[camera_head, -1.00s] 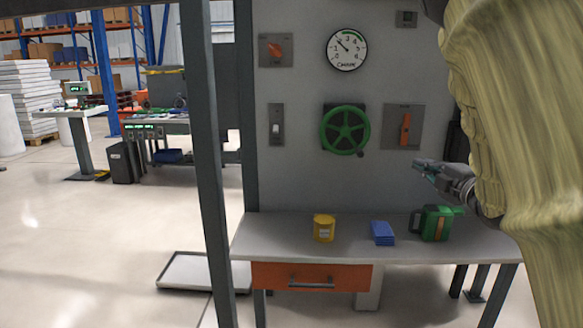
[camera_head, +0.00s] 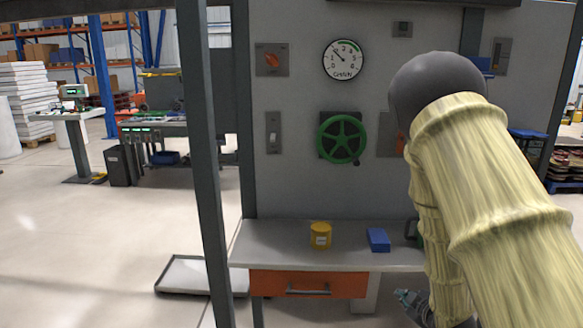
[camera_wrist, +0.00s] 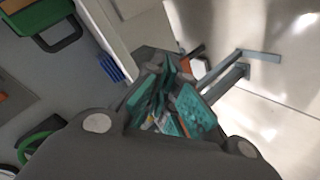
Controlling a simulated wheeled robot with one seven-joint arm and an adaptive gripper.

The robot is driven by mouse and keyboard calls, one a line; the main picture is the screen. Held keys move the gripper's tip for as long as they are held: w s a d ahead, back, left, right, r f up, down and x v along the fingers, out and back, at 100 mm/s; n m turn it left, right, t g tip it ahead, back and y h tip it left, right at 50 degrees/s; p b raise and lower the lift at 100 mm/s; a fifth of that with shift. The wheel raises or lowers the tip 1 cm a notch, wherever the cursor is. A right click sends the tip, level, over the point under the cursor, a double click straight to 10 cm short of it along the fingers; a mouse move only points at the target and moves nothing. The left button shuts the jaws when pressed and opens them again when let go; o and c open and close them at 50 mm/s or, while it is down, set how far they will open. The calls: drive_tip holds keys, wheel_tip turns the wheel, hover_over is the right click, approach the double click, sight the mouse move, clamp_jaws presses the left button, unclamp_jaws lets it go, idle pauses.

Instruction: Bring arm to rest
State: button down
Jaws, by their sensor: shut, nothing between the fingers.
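My arm is folded in a pale yellow cover at the right of the head view. My gripper (camera_head: 412,300) hangs low there, below the front edge of the workbench (camera_head: 265,235) and right of its drawer. Its teal fingers also show in the wrist view (camera_wrist: 168,105), close together with nothing held between them. The forearm hides part of the bench's right side and of the wall panel.
On the bench stand a yellow can (camera_head: 320,236), a blue cloth-like stack (camera_head: 378,240) and a mostly hidden green jug (camera_head: 412,230). The panel carries a green valve wheel (camera_head: 341,139) and a gauge (camera_head: 343,60). A grey post (camera_head: 203,160) stands left; open floor lies beyond.

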drive_tip(key=s+a+f+m+g+h+p, duration=0.1)
drive_tip(key=s+a+f+m+g, duration=0.15)
drive_tip(key=s+f, duration=0.65)
drive_tip(key=s+a+f+m+g+p, duration=0.1)
drive_tip(key=s+f+m+g, duration=0.2)
drive_tip(key=s+f, duration=0.55)
drive_tip(key=s+a+f+m+g, duration=0.1)
drive_tip(key=s+a+f+g, duration=0.1)
drive_tip(key=s, duration=0.6)
drive_tip(key=s+a+f+m+g+p, duration=0.1)
drive_tip(key=s+f+m+g, duration=0.1)
drive_tip(key=s, duration=0.6)
drive_tip(key=s+a+f+m+g+p, duration=0.1)
drive_tip(key=s+a+f+m+g, duration=0.1)
drive_tip(key=s, duration=0.6)
drive_tip(key=shift+s+a+f, duration=0.3)
drive_tip(key=shift+s+f, duration=0.05)
drive_tip(key=shift+f, duration=0.1)
